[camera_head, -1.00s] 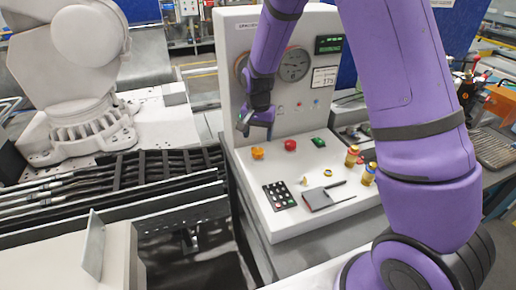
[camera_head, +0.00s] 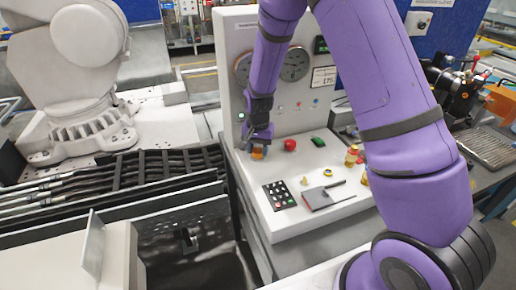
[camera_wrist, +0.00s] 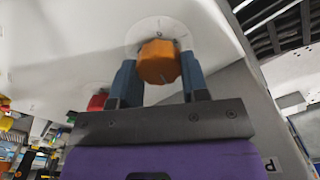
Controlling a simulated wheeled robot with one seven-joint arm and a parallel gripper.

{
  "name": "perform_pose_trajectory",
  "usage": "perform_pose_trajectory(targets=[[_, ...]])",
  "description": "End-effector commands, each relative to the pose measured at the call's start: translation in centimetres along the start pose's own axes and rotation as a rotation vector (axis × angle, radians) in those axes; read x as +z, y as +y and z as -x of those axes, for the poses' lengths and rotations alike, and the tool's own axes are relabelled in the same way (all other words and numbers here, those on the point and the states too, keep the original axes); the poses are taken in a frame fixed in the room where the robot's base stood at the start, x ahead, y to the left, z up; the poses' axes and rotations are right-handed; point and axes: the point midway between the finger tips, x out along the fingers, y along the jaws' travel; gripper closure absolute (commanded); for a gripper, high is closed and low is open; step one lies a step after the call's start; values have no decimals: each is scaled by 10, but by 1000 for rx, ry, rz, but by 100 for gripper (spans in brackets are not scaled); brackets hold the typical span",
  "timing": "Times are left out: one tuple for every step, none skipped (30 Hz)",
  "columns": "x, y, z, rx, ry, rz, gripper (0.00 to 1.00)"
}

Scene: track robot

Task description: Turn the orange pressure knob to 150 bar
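The orange pressure knob (camera_wrist: 159,63) is a faceted knob on a pale round plate in the wrist view. In the head view the knob (camera_head: 258,153) shows partly, at the left of the white console's sloping panel. My gripper (camera_wrist: 160,72) has one blue-grey finger on each side of the knob, apart and open; whether either finger touches it I cannot tell. In the head view my gripper (camera_head: 258,143) points down at the knob. The dial gauge (camera_head: 295,64) is on the upright panel. Its reading is too small to tell, and another dial is partly hidden by my arm.
A red knob (camera_head: 290,145) and a green switch (camera_head: 318,142) sit right of the orange knob. A sign (camera_head: 323,77) seems to read 175.

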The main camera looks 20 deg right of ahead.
Motion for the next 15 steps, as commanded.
perform_pose_trajectory(targets=[[0, 0, 0, 0, 0, 0, 82], [0, 0, 0, 0, 0, 0, 82], [0, 0, 0, 0, 0, 0, 82], [0, 0, 0, 0, 0, 3, 82], [0, 0, 0, 0, 0, 10, 82], [0, 0, 0, 0, 0, 26, 82], [0, 0, 0, 0, 0, 46, 82], [0, 0, 0, -1, 0, 69, 82], [0, 0, 0, -1, -1, 108, 82], [0, 0, 0, -1, 0, 141, 82], [0, 0, 0, -1, 0, 172, 82], [0, -1, 0, -1, 0, 212, 82], [0, -1, 0, -1, 0, 241, 82], [0, -1, 0, -1, 0, 268, 82], [0, -1, 0, -1, 0, 297, 82]])
